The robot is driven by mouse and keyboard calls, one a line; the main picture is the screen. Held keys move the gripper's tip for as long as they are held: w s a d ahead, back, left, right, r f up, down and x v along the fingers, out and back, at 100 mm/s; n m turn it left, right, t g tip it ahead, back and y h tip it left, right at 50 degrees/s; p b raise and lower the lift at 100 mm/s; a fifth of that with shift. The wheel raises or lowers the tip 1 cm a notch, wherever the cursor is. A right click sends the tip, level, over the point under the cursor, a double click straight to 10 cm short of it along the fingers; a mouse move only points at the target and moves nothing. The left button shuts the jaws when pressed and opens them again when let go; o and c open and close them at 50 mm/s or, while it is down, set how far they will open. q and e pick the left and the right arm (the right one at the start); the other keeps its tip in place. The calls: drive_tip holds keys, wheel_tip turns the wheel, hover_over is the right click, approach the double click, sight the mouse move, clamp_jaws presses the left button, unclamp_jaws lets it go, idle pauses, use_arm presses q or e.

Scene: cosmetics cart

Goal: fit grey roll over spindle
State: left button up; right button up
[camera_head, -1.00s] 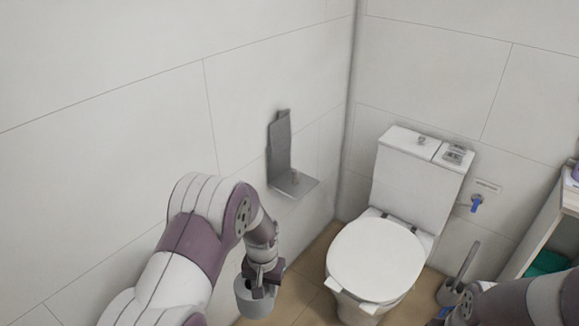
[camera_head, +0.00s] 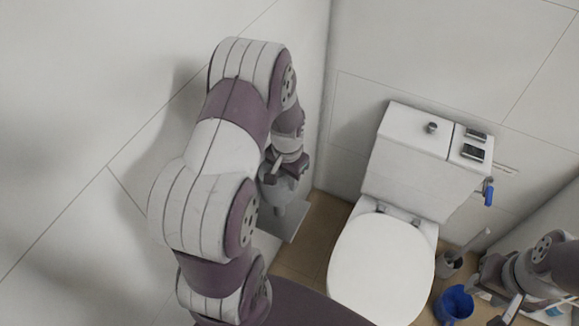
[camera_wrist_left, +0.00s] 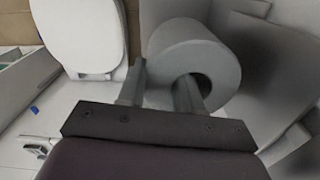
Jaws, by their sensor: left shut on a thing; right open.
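The grey roll (camera_wrist_left: 198,62) is in my left gripper (camera_wrist_left: 160,90). In the left wrist view one finger goes into the roll's hole and the other is outside its wall. In the head view my left gripper (camera_head: 287,172) holds the roll (camera_head: 277,190) at the wall holder, above its grey shelf (camera_head: 291,224). The spindle is hidden, and I cannot tell whether the roll is around it. The holder's grey back plate (camera_wrist_left: 272,58) seems to show beside the roll in the left wrist view. My right gripper (camera_head: 503,300) is open at the lower right.
The white toilet (camera_head: 382,268) stands right of the holder, its lid closed. A blue cup (camera_head: 454,304) and a toilet brush (camera_head: 462,250) stand right of it. The tiled wall is close behind my left arm. Brown floor (camera_head: 322,225) shows between holder and toilet.

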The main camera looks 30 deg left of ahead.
sight(288, 197)
use_arm(q)
drive_tip(key=shift+s+d+r, duration=0.1)
drive_tip(key=shift+s+d, duration=0.1)
drive_tip(key=shift+d, duration=0.1)
drive_tip(key=shift+r, duration=0.1)
drive_tip(key=f, duration=0.1)
drive_tip(key=f+b, duration=0.1)
drive_tip(key=shift+w+a+f, duration=0.1)
drive_tip(key=shift+a+f, duration=0.15)
drive_tip(key=shift+f, duration=0.15)
wheel_tip(288, 197, down, 2)
drive_tip(key=shift+d+f+b, duration=0.15)
drive_tip(key=shift+b, duration=0.75)
drive_tip(key=shift+f+b, duration=1.3)
drive_tip(key=shift+f, duration=0.85)
use_arm(e)
drive_tip(key=shift+s+d+f, duration=0.15)
drive_tip(key=shift+f, duration=2.6)
use_arm(q)
drive_tip(key=shift+f+b, duration=0.85)
drive_tip(key=shift+f, duration=0.65)
use_arm(e)
drive_tip(key=shift+f, duration=0.9)
use_arm(q)
drive_tip(key=o, duration=1.2)
drive_tip(key=shift+c, duration=0.2)
drive_tip(key=shift+r, duration=0.15)
